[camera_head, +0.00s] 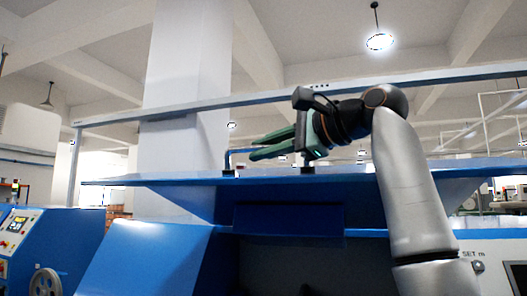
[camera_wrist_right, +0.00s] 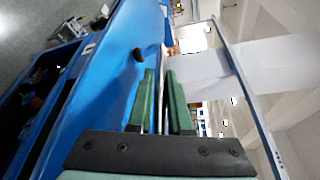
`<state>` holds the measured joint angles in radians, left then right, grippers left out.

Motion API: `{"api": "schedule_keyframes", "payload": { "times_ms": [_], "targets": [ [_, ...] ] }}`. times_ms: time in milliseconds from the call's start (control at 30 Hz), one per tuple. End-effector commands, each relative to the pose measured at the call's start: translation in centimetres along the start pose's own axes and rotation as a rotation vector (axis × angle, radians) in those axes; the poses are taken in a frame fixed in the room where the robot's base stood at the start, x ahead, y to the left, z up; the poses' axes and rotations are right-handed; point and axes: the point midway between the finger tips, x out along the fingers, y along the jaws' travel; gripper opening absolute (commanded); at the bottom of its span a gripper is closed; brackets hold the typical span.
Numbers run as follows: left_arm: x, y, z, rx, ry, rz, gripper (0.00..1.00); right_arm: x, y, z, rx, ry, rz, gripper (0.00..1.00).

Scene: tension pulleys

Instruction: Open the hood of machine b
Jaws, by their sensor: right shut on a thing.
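The blue hood (camera_head: 265,181) of the machine is raised, its front edge running across the middle of the head view above a dark opening. In the right wrist view, the two green fingers (camera_wrist_right: 163,100) lie close beside the blue hood panel (camera_wrist_right: 112,75), near a dark handle mount (camera_wrist_right: 138,55). My left gripper is out of view.
The machine's blue sloped front (camera_head: 150,255) is below the hood. A blue control console (camera_head: 40,240) with a handwheel stands at the left. A white pillar (camera_head: 187,60) and a long rail (camera_head: 230,103) are behind and above the hood.

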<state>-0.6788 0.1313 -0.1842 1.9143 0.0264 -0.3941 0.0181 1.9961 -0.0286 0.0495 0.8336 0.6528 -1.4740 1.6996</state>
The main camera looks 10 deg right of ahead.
Motion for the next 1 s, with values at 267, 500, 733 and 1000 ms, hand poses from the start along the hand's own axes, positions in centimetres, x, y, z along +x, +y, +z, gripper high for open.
{"api": "schedule_keyframes", "payload": {
  "times_ms": [267,500,733,1000],
  "targets": [
    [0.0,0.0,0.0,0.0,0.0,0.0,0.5,0.1,0.1,-0.1,0.001,0.003,0.004,0.26],
    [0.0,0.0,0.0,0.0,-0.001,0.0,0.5,0.0,0.1,-0.1,0.0,0.002,0.002,0.47],
    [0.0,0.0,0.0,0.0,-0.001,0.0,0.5,0.0,0.1,-0.1,0.0,0.001,0.001,0.47],
    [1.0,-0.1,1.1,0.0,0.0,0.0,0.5,-2.7,0.3,-0.2,-0.002,0.002,-0.004,0.47]
  ]
}}
